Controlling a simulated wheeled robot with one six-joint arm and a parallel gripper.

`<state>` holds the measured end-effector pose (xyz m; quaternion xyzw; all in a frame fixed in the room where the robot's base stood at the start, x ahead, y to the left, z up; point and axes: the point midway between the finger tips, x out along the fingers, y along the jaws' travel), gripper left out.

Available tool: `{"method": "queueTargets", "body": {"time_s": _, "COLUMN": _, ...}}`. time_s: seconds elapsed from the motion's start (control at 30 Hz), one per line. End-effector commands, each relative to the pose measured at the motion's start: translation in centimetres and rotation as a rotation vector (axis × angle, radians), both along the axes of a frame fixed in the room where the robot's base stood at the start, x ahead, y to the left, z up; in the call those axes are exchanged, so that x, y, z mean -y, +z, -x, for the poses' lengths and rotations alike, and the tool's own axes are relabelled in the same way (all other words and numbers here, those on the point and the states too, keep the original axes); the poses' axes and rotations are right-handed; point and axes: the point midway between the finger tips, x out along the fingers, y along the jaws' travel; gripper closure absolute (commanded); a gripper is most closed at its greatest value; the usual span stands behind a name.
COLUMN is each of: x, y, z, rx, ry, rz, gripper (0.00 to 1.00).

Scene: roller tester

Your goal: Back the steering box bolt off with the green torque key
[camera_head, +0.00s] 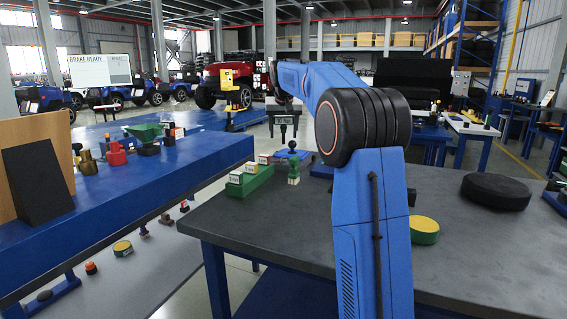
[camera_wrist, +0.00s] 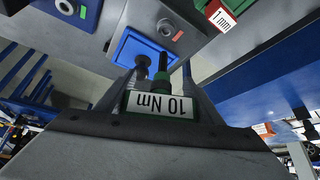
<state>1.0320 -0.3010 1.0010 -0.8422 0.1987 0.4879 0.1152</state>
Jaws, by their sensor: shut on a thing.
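My gripper (camera_head: 284,122) is above the far left end of the grey table in the head view. In the wrist view my gripper (camera_wrist: 160,88) is shut on the green torque key (camera_wrist: 160,76), which has a white "10 Nm" label turned upside down. The key's dark shaft points away from the wrist, towards a blue plate (camera_wrist: 126,48) with a black knob. The plate (camera_head: 283,159) and its black knob (camera_head: 292,145) also show in the head view, below the gripper. I cannot single out the steering box bolt. Contact between the key's tip and anything is not clear.
A green tray (camera_head: 250,183) of labelled blocks and a small green upright piece (camera_head: 293,174) stand near the grey table's (camera_head: 290,220) left edge. A black disc (camera_head: 496,190) and a yellow-topped green disc (camera_head: 424,230) lie further right. A blue bench (camera_head: 150,200) stands left across a gap.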

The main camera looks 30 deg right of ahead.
Motion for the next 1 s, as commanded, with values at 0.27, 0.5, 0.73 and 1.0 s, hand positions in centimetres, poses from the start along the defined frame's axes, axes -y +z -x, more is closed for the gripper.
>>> {"method": "queueTargets", "body": {"time_s": 0.27, "x": 0.17, "y": 0.06, "z": 0.17, "rx": 0.0, "ry": -0.198, "rz": 0.002, "gripper": 0.93}}
{"method": "queueTargets", "body": {"time_s": 0.5, "x": 0.47, "y": 0.02, "z": 0.39, "rx": -0.001, "ry": -0.393, "rz": 0.002, "gripper": 0.93}}
{"method": "queueTargets", "body": {"time_s": 0.73, "x": 0.64, "y": 0.06, "z": 0.55, "rx": 0.001, "ry": -0.448, "rz": 0.001, "gripper": 0.93}}
{"method": "queueTargets", "body": {"time_s": 1.0, "x": 0.63, "y": 0.05, "z": 0.54, "rx": 0.001, "ry": -0.445, "rz": 0.001, "gripper": 0.93}}
